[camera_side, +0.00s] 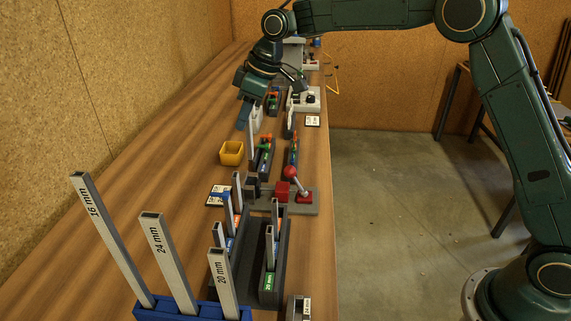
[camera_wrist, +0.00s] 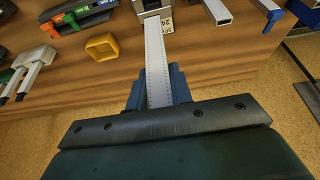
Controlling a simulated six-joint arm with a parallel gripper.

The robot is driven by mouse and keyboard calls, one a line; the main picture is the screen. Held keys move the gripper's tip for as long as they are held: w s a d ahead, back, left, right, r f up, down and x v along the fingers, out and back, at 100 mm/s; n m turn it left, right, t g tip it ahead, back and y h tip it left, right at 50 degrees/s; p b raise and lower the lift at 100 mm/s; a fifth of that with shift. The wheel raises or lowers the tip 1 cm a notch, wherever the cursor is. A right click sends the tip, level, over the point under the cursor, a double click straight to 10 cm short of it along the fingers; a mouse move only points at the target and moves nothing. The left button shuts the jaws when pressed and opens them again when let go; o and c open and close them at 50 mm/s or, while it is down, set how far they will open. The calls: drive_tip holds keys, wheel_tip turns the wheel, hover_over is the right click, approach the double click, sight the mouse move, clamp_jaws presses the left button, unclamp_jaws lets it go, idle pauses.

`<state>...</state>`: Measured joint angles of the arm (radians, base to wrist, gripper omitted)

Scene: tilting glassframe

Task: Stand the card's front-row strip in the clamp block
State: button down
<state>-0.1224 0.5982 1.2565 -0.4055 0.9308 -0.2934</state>
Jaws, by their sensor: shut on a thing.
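My gripper (camera_side: 243,116) is above the far part of the bench in the side view, its blue fingers shut on a pale grey strip. In the wrist view my gripper (camera_wrist: 158,92) holds this strip (camera_wrist: 156,58), which has fine marks along it and reaches away from the fingers. In the side view a thin strip (camera_side: 251,143) shows below the fingers. The clamp block (camera_side: 283,191), with a red jaw and a red-knobbed lever, stands on a grey base nearer the camera, apart from my gripper. A card (camera_side: 219,196) lies left of it; its print is too small to read.
A yellow bin (camera_side: 232,153) sits below my gripper. A blue holder (camera_side: 180,312) with tall marked tubes stands at the front, beside a dark rack (camera_side: 279,275) of shorter strips. Another card (camera_side: 312,121) lies near the right edge. Bench left of the bin is clear.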

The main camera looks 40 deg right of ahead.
sight(252, 150)
drive_tip(key=shift+f, duration=2.8)
drive_tip(key=shift+f, duration=3)
drive_tip(key=c, duration=1.2)
unclamp_jaws()
drive_tip(key=shift+o, duration=0.2)
drive_tip(key=v, duration=1.3)
drive_tip(key=shift+r, duration=0.35)
